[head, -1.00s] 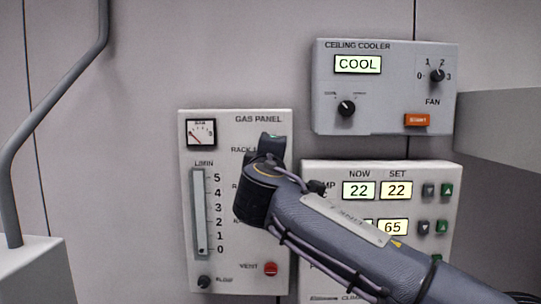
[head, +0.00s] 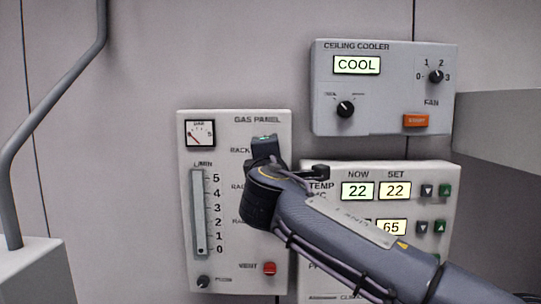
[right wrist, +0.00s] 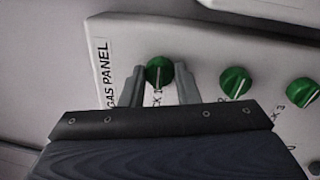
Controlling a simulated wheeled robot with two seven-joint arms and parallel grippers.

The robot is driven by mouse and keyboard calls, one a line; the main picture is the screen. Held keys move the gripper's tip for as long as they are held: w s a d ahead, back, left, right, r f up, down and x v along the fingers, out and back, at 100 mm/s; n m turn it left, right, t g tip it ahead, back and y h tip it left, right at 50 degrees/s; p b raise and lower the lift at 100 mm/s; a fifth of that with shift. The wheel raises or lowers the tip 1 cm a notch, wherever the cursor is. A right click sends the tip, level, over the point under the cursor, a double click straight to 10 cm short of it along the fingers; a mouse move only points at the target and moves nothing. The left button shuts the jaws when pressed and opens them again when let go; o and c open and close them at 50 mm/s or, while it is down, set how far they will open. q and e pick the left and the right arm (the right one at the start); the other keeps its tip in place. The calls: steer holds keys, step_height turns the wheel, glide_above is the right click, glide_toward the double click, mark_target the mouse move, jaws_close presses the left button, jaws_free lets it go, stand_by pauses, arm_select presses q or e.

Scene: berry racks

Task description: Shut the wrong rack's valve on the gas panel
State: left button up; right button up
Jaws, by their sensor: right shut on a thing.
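The gas panel (head: 225,130) hangs on the wall in the head view, with a gauge, a flow tube and RACK labels partly hidden by my right arm. In the right wrist view the green RACK 1 valve knob (right wrist: 159,72) sits between the fingers of my right gripper (right wrist: 158,84), which is shut on it. Its white line runs nearly straight up the picture. In the head view my right gripper (head: 264,146) covers the knobs. My left gripper is out of view.
The flow tube (head: 200,215) and red VENT button (head: 269,268) are on the gas panel. A climate panel (head: 435,175) with 22 and 65 readings stands close on the right, partly behind my arm. The ceiling cooler box (head: 385,110) is above it.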

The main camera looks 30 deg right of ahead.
steer(key=o, duration=1)
steer(key=shift+c, duration=0.2)
steer(key=b+v, duration=0.2)
steer(key=v, duration=0.6)
steer(key=shift+w, duration=0.1)
